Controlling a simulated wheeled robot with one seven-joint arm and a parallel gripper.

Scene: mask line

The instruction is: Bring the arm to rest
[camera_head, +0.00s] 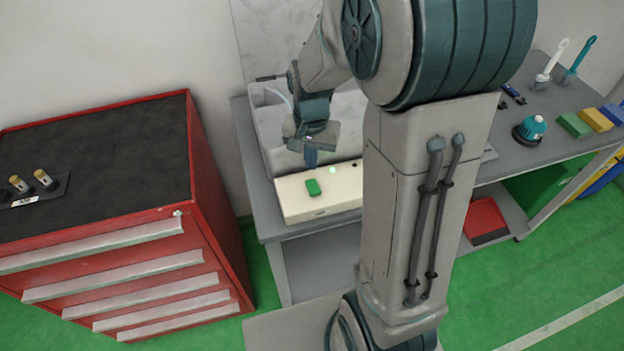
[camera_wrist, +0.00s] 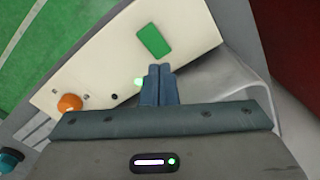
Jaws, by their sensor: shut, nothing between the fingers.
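My gripper (camera_head: 311,160) is above the back edge of a cream control panel (camera_head: 290,197) on the grey workbench. In the wrist view its two blue-grey fingers (camera_wrist: 160,72) are together with nothing between them. A green rectangular button (camera_head: 313,187) lies on the panel just in front of the fingers; it also shows in the wrist view (camera_wrist: 154,40). A small lit green lamp (camera_head: 333,169) is beside the fingertips. An orange knob (camera_wrist: 69,103) shows on the panel in the wrist view only; my arm hides that part in the head view.
A red drawer cabinet (camera_head: 205,200) with a black top stands to the left. A pale open basin (camera_head: 262,130) is behind the panel. At the right of the bench are a teal-topped object (camera_head: 532,128), brushes (camera_head: 550,62) and coloured blocks (camera_head: 597,119). Green floor (camera_head: 560,270) lies open in front.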

